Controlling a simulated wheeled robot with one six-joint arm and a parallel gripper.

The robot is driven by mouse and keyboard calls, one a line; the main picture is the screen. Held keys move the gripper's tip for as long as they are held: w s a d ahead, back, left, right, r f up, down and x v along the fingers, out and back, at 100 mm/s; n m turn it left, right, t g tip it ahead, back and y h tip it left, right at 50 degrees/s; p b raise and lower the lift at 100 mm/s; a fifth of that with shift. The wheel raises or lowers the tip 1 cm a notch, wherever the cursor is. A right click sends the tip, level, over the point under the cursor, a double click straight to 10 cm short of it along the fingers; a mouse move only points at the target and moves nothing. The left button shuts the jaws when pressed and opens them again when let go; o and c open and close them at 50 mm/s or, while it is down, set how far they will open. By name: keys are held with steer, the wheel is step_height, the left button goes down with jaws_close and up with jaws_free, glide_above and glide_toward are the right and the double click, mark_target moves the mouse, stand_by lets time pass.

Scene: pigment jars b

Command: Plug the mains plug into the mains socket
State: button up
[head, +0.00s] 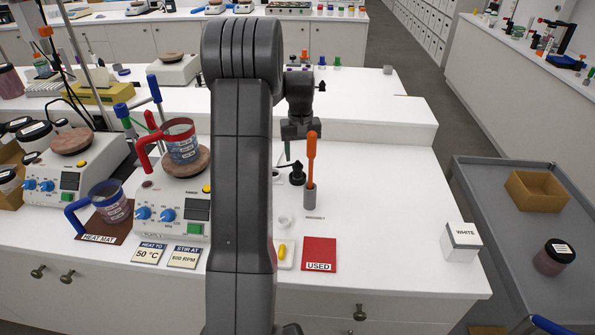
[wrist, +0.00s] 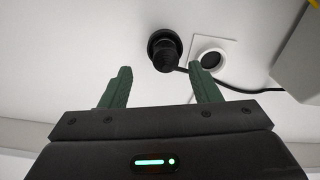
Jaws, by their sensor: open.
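The black mains plug (wrist: 165,51) stands on the white bench top in the wrist view, with a black cable running off to the right. The mains socket (wrist: 212,57), a white square plate with a dark round recess, lies just right of the plug, apart from it. My gripper (wrist: 159,76) is open, its green fingers spread to either side of the plug's lower end in the picture, with nothing held. In the head view my gripper (head: 292,150) hangs over the bench right of my upright arm, which hides part of the bench. The socket is not clearly visible there.
An orange-handled tool stands in a grey holder (head: 310,197) close by my gripper. A hotplate (head: 165,214) with a red-rimmed jug (head: 181,143) is left of my arm. A red USED mat (head: 319,254) and a WHITE box (head: 461,243) lie to the right.

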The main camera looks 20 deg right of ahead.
mark_target(298, 163)
steer(key=shift+w+a+f+p, duration=0.15)
steer(key=shift+f+p, duration=0.25)
steer(key=shift+f, duration=0.95)
steer(key=shift+w+a+f+p, duration=0.15)
steer(key=shift+f+p, duration=0.2)
steer(key=shift+f, duration=0.95)
steer(key=c, duration=1.1)
